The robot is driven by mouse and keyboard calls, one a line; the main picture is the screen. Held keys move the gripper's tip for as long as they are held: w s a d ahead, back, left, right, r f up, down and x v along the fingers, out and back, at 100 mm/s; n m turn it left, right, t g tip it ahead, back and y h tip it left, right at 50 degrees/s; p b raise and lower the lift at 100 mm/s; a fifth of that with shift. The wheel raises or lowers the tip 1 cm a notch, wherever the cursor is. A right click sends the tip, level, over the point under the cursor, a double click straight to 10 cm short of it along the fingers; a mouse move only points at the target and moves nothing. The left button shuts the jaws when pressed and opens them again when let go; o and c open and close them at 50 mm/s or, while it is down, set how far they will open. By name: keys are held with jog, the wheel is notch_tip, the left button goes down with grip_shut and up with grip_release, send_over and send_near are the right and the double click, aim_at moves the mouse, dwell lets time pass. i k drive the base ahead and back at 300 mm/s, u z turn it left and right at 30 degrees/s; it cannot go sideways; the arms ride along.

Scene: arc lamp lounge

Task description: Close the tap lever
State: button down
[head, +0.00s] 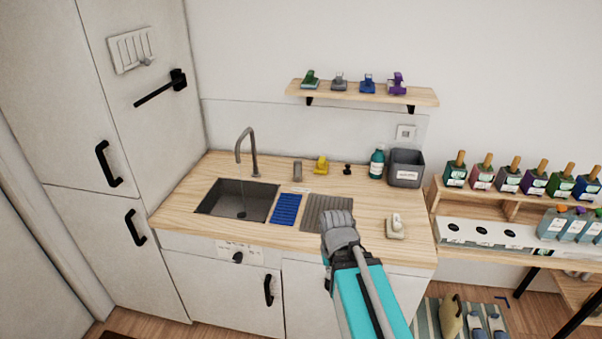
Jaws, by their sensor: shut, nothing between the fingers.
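A grey gooseneck tap (249,147) stands at the back of the counter, its spout over the dark sink (210,200). A thin pale line below the spout may be running water. No lever shows clearly on the tap. A small black fitting (347,169) stands on the counter to the right, and a black knob (238,258) sits on a labelled panel on the cabinet front; I cannot tell if either is the tap lever. My gripper (338,216) is shut and empty over the counter's front part, right of the sink and apart from the tap.
A blue mat (286,209) and a grey ribbed mat (327,211) lie beside the sink. A grey cylinder (297,170), yellow object (321,165), teal bottle (377,163) and grey bin (406,168) line the back. A wooden shelf (420,96) hangs above.

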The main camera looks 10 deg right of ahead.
aim_at(297, 163)
jog(key=i, duration=0.9)
jog(key=z, duration=0.05)
